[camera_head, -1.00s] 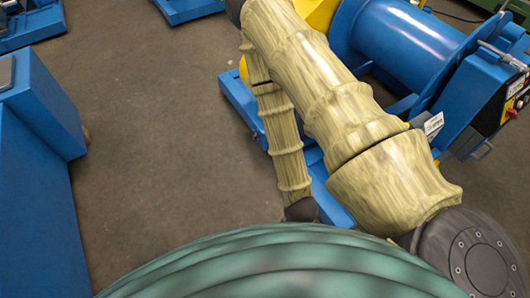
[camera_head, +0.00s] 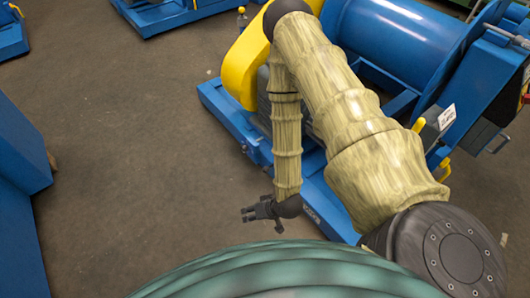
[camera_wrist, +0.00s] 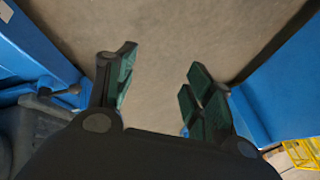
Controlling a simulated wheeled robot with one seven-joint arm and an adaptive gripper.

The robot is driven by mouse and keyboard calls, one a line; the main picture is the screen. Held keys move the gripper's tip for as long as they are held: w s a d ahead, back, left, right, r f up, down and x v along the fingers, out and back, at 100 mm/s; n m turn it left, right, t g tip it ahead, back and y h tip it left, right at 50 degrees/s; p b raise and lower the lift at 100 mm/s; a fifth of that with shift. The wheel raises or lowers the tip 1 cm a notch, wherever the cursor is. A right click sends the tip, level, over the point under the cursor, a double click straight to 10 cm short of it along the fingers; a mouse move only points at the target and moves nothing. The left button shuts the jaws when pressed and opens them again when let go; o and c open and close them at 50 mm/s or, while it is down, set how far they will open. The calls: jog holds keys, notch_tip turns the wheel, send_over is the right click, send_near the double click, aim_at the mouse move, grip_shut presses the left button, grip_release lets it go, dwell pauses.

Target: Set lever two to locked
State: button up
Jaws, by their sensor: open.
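My gripper (camera_head: 248,214) is open and empty in the head view, low in front of the blue machine base and pointing left. In the wrist view its two dark green fingers (camera_wrist: 160,68) are spread apart over bare floor. Two small yellow handles, one (camera_head: 418,125) beside a white label (camera_head: 447,117) and another (camera_head: 445,168) below it, are on the machine to the right of my arm. The label's text is too small to read. I cannot tell which lever is lever two or how it is set. My gripper touches no lever.
The blue machine with a drum (camera_head: 385,45) and yellow guard (camera_head: 243,65) stands behind and beside my arm. A blue block (camera_head: 20,150) stands at the left edge. The brown floor (camera_head: 130,120) between them is clear. Blue surfaces flank my gripper in the wrist view (camera_wrist: 285,90).

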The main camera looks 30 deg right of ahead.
jog(key=w+d+f+m+t+b, duration=0.2)
jog(key=w+d+f+t+b, duration=0.25)
jog(key=w+f+b, duration=0.35)
jog(key=m+t+y+b, duration=0.25)
jog(key=t+b, duration=0.45)
jog(key=b, duration=1)
send_near(265, 169)
jog(key=shift+h, duration=0.35)
jog(key=b+x, duration=0.1)
jog(key=x, duration=0.2)
jog(key=f+b+x, duration=0.1)
jog(key=x, duration=0.2)
jog(key=b+x, duration=0.1)
jog(key=x, duration=0.3)
jog(key=shift+w+d+f, duration=0.15)
jog(key=shift+f, duration=0.05)
jog(key=shift+c, duration=0.2)
grip_shut()
jog(key=shift+w, duration=0.1)
jog(key=shift+w+b, duration=0.1)
jog(key=shift+b, duration=0.2)
